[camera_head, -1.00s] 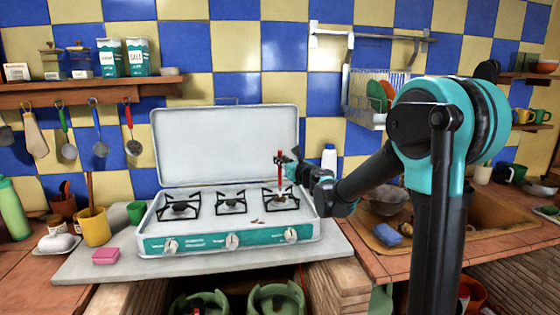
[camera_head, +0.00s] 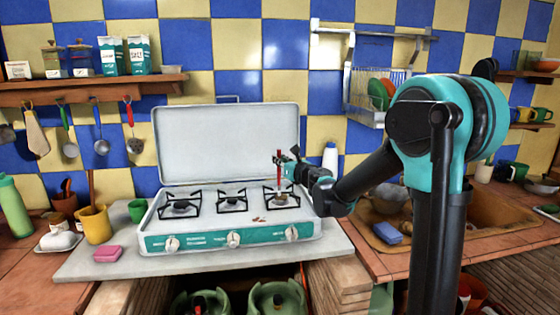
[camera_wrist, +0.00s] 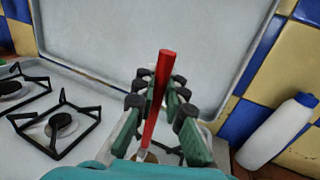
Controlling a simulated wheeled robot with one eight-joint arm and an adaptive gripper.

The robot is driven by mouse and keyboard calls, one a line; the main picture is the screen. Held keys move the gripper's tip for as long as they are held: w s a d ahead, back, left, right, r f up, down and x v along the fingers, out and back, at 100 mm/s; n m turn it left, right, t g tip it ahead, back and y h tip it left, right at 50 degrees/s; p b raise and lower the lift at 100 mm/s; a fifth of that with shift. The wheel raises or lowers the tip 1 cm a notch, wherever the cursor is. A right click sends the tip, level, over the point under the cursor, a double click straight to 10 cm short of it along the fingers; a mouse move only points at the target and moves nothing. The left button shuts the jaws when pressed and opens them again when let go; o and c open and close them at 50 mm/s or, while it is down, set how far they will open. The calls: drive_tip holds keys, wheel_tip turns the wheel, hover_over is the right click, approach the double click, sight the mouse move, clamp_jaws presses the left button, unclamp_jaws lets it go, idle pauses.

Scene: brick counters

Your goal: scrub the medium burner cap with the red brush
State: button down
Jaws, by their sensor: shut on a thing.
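The red brush (camera_head: 279,160) stands upright with its handle between the fingers of my gripper (camera_head: 286,166). In the wrist view, my gripper (camera_wrist: 158,103) is shut on the red handle (camera_wrist: 156,98), with a pale part at its lower end. The brush is over the stove's right burner (camera_head: 281,199); I cannot tell whether its bristles touch the cap. The middle burner (camera_head: 231,201) and left burner (camera_head: 180,205) have dark caps under black grates and also show in the wrist view. Which cap is the medium one is unclear.
The stove (camera_head: 233,240) has a raised white lid (camera_head: 228,143) behind the burners. Small brown bits (camera_head: 258,220) lie on its top. A white bottle (camera_head: 330,158) stands right of my gripper. A pink sponge (camera_head: 108,254) and yellow mug (camera_head: 94,226) are at left.

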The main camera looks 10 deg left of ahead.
drive_tip(key=shift+d, duration=0.15)
drive_tip(key=shift+w+d, duration=0.2)
drive_tip(key=shift+d, duration=0.4)
drive_tip(key=shift+s+a, duration=0.2)
drive_tip(key=shift+a, duration=0.55)
drive_tip(key=shift+d, duration=0.1)
drive_tip(key=shift+w+d+f, duration=0.1)
drive_tip(key=shift+w+d, duration=0.1)
drive_tip(key=shift+d, duration=0.45)
drive_tip(key=shift+s+a, duration=0.2)
drive_tip(key=shift+a, duration=0.55)
drive_tip(key=shift+d, duration=0.1)
